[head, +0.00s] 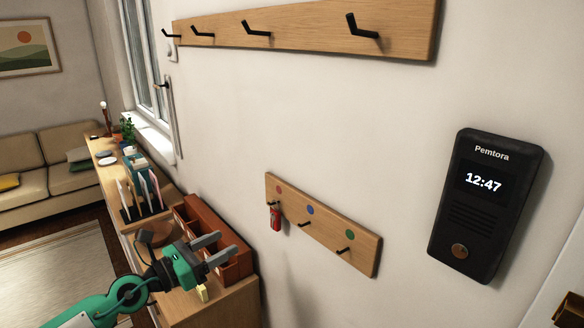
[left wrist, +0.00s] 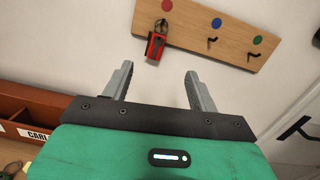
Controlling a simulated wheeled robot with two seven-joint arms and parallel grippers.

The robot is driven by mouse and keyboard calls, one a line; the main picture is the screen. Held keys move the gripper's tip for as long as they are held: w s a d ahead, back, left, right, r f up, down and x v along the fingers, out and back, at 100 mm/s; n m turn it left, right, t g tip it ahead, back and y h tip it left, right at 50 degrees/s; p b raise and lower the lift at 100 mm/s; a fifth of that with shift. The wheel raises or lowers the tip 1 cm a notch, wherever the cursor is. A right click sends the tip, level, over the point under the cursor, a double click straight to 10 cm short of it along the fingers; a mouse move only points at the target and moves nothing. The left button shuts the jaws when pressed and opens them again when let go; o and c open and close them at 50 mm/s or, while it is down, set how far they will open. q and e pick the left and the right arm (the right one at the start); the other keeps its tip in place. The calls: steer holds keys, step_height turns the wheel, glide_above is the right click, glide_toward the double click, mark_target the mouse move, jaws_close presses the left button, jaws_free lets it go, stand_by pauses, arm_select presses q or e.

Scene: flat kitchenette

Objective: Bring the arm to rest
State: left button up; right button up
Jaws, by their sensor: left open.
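My left gripper (head: 213,249) is green with grey fingers and comes in from the lower left in the head view. It is in the air by the wooden cabinet, in front of the brown organizer. In the left wrist view its two fingers (left wrist: 157,88) are apart with nothing between them. Beyond them, a red key fob (left wrist: 156,45) hangs from the hook under the red dot of the small key board (left wrist: 200,22). The fob also shows in the head view (head: 275,217), apart from the gripper. My right gripper is not in view.
The brown organizer (head: 237,264) stands on the cabinet (head: 222,301) against the wall. A file rack (head: 140,196) and a plant (head: 127,130) stand farther back. A coat rail (head: 300,27) and a black intercom (head: 485,205) are on the wall. A sofa (head: 50,165) is at the far left.

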arm_select(q)
steer(key=s+a+f+n+t+y, duration=0.1)
steer(key=s+a+f+n+y, duration=0.25)
steer(key=n, duration=0.75)
steer(key=s+f+n+y, duration=0.3)
steer(key=f+n+y, duration=0.3)
steer(key=n, duration=0.5)
steer(key=s+a+f+n+t+y, duration=0.1)
steer(key=s+a+f+n+y, duration=0.15)
steer(key=n+y, duration=0.55)
steer(key=s+d+f+n+g+h, duration=0.2)
steer(key=s+f+n+g, duration=0.5)
steer(key=s, duration=0.5)
steer(key=s+d+f+n+g+h, duration=0.3)
steer(key=s+f+n+g, duration=0.2)
steer(key=s+f, duration=0.5)
step_height(320, 180, down, 30)
steer(key=s+r+g, duration=0.1)
steer(key=s, duration=0.2)
steer(key=s+a+f, duration=0.1)
steer(key=s+f, duration=0.8)
steer(key=f, duration=0.1)
steer(key=s+a+f+g, duration=0.1)
steer(key=s+a+f, duration=0.1)
steer(key=s+f, duration=0.7)
steer(key=shift+s+a+f+m+g, duration=0.3)
steer(key=shift+f+m, duration=0.1)
steer(key=shift+f, duration=0.05)
